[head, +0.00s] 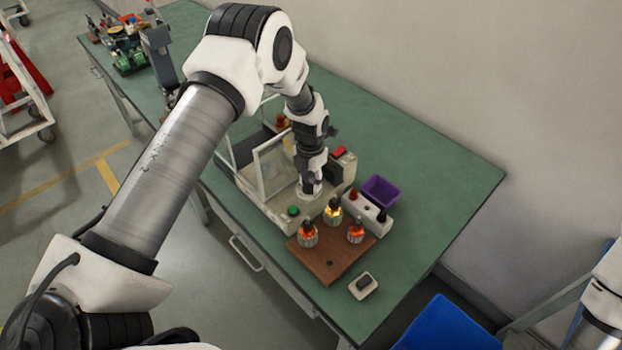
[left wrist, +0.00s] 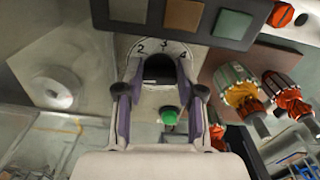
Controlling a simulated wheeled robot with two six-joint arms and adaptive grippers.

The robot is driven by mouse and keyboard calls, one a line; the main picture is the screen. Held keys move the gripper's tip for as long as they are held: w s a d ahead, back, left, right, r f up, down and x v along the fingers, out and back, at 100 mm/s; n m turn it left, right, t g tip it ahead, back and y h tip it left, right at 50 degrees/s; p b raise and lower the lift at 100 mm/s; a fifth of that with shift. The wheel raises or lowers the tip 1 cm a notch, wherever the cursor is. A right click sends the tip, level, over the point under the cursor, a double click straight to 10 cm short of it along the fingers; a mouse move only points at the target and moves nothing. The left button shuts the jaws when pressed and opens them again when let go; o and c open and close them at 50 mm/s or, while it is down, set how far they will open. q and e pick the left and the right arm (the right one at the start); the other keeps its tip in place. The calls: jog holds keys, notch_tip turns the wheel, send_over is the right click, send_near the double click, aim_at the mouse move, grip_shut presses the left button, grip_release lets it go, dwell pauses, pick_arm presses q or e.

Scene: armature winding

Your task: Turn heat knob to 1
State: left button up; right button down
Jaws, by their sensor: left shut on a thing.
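The heat knob (left wrist: 160,68) is a dark knob on a pale dial (left wrist: 163,47) in the left wrist view. The numbers 2, 3 and 4 show on the dial's upper rim; 1 and the knob's pointer cannot be made out. My left gripper (left wrist: 160,78) has its two fingers on either side of the knob and is shut on it. In the head view my left gripper (head: 311,186) reaches down onto the beige machine (head: 276,209) and hides the knob. My right gripper is out of view.
A green button (left wrist: 168,116) is close below the knob. A wooden board (head: 331,262) with several copper-wound armatures, a purple bin (head: 380,191) and a small switch box (head: 363,285) stand nearby on the green table (head: 450,190). A clear guard (head: 272,162) stands on the machine.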

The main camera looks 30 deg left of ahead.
aim_at(310, 183)
pick_arm(q)
jog(key=shift+s+f+n, duration=0.2)
jog(key=shift+s+n, duration=0.05)
jog(key=shift+n, duration=0.25)
jog(key=o, duration=0.9)
jog(key=shift+c, duration=0.2)
jog(key=shift+w+r, duration=0.1)
jog(key=shift+w+r, duration=0.1)
jog(key=shift+r, duration=0.2)
notch_tip(310, 183, up, 11)
jog(key=shift+r, duration=0.2)
